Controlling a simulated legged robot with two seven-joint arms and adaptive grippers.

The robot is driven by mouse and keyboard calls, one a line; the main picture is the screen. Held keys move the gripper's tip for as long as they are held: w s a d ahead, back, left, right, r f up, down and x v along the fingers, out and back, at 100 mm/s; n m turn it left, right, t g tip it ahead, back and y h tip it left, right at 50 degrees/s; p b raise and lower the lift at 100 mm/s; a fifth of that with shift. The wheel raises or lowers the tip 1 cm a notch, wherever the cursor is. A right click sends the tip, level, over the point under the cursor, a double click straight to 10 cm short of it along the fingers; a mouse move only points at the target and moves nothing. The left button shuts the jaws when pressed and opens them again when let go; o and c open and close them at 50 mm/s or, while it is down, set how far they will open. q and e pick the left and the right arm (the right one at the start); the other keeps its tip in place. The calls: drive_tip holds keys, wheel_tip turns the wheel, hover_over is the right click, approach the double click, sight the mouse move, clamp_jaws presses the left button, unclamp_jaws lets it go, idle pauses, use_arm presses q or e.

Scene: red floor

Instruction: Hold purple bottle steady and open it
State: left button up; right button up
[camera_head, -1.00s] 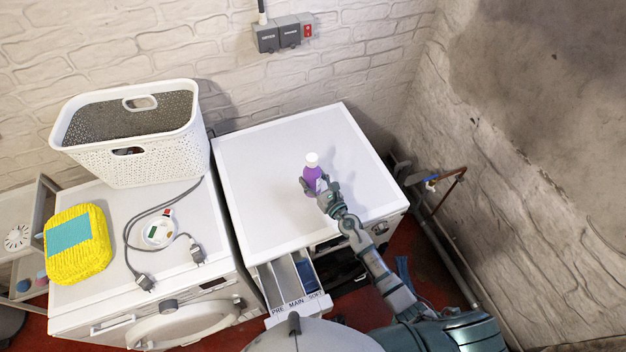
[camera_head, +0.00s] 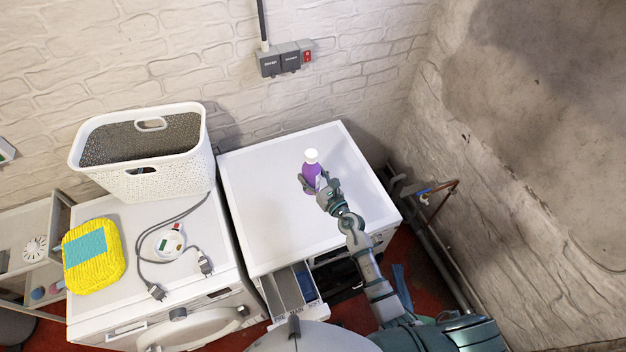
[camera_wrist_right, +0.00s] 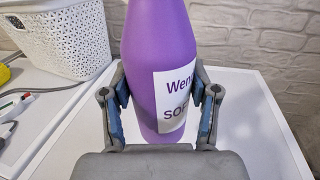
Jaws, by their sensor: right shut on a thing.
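The purple bottle (camera_head: 310,172) with a white cap (camera_head: 311,156) stands upright on the white top of the right-hand machine (camera_head: 262,195). My right gripper (camera_head: 317,186) is shut around the bottle's body. In the right wrist view the bottle (camera_wrist_right: 156,60) fills the middle, between the two fingers of the right gripper (camera_wrist_right: 160,108). A white label with dark letters shows on its right side. The cap is outside the wrist view. My left gripper is not in view.
An open detergent drawer (camera_head: 290,290) juts from the machine's front. On the left machine stand a white basket (camera_head: 150,183), a yellow pack (camera_head: 95,268) and a cable with plugs (camera_head: 150,262). The white top around the bottle is clear. A pipe (camera_head: 440,205) runs along the right wall.

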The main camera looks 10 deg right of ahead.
sight(318, 167)
drive_tip(key=r, duration=0.4)
drive_tip(key=shift+d+p, duration=0.4)
drive_tip(key=shift+d+r, duration=0.25)
drive_tip(key=shift+r, duration=0.45)
drive_tip(key=o, duration=0.8)
drive_tip(key=shift+a, duration=0.35)
clamp_jaws()
drive_tip(key=shift+d, duration=0.1)
